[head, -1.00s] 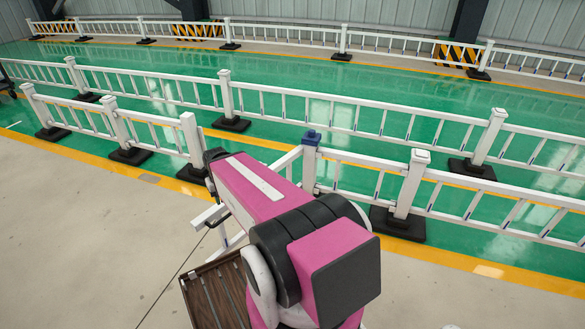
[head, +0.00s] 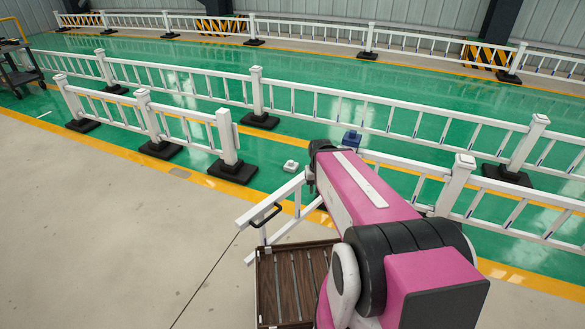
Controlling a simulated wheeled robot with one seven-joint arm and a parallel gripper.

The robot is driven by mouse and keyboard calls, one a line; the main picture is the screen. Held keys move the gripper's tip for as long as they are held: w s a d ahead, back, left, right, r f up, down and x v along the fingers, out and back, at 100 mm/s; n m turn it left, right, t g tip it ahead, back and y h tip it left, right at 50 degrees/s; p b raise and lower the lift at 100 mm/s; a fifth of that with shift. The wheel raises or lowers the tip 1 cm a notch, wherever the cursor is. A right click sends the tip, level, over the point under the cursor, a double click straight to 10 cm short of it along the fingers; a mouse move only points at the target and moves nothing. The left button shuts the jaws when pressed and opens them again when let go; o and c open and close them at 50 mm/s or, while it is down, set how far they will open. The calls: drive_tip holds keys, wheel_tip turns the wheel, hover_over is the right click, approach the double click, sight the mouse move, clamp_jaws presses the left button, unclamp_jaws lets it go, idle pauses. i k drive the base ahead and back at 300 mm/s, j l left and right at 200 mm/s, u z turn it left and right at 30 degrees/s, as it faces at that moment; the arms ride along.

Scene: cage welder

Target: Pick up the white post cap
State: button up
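A small white post cap (head: 290,166) lies on the green floor beside the yellow line, in the gap between two stretches of white fence. It is a little left of the dark far end of my arm. My pink and black arm reaches forward from the lower right. My gripper is hidden behind the arm, so its fingers do not show. The fence post left of the gap (head: 228,140) shows no wider cap on top, unlike its neighbours.
A white railing piece (head: 270,207) stands in front of the gap, behind a brown slatted surface (head: 290,285). A blue piece (head: 352,140) sits right of the arm's end. Fence posts have black bases. Bare concrete lies left; a cart (head: 18,68) stands far left.

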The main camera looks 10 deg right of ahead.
sight(291, 166)
drive_tip(key=u, duration=2.75)
drive_tip(key=i+j+z, duration=0.1)
drive_tip(key=i, duration=0.25)
drive_tip(key=i+j+z, duration=0.15)
drive_tip(key=i, duration=0.25)
drive_tip(key=i+j+z, duration=0.1)
drive_tip(key=i, duration=0.25)
drive_tip(key=i+l+z, duration=0.15)
drive_tip(key=i+z, duration=0.2)
drive_tip(key=i, duration=0.2)
drive_tip(key=i+z, duration=0.35)
drive_tip(key=i, duration=0.2)
drive_tip(key=i+j+z, duration=0.3)
drive_tip(key=i, duration=0.25)
drive_tip(key=i+l+z, duration=0.2)
drive_tip(key=i+z, duration=0.25)
drive_tip(key=i, duration=0.15)
drive_tip(key=i+z, duration=0.45)
drive_tip(key=i, duration=0.2)
drive_tip(key=i+j+z, duration=0.2)
drive_tip(key=i+z, duration=0.3)
drive_tip(key=z, duration=0.45)
drive_tip(key=i+z, duration=0.1)
drive_tip(key=z, duration=0.85)
drive_tip(key=j+z, duration=0.1)
drive_tip(key=z, duration=0.8)
drive_tip(key=j+z, duration=0.15)
drive_tip(key=z, duration=0.8)
drive_tip(key=i+j, duration=0.05)
drive_tip(key=j, duration=0.05)
